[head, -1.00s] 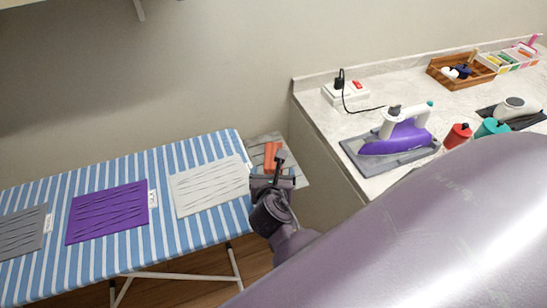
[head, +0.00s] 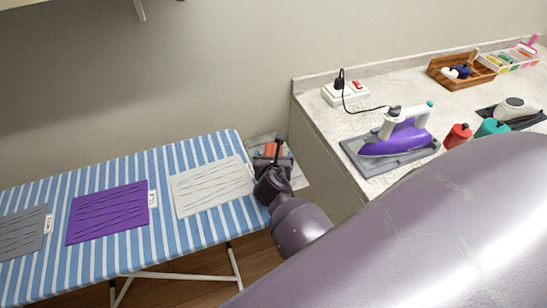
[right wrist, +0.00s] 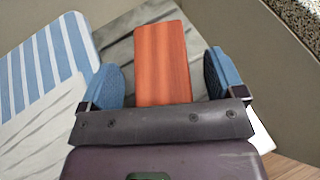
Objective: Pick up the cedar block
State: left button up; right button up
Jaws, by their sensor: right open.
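The cedar block (right wrist: 162,62) is a flat reddish-orange wooden piece lying on a grey mat at the right end of the ironing board. In the head view the block (head: 271,149) shows only in part behind my right gripper (head: 272,158). In the right wrist view my right gripper (right wrist: 168,82) is open, with one blue-padded finger on each side of the block's near part. There is a gap between each finger and the block. The block's near end is hidden by the gripper body. My left gripper is not in view.
The striped ironing board (head: 162,176) holds a white mat (head: 211,186), a purple mat (head: 108,212) and a dark grey mat (head: 22,231). The counter (head: 318,105) at the right holds a purple iron (head: 396,138) on a grey rest and a wooden tray (head: 438,72).

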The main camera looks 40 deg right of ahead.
jog(key=c, duration=1.1)
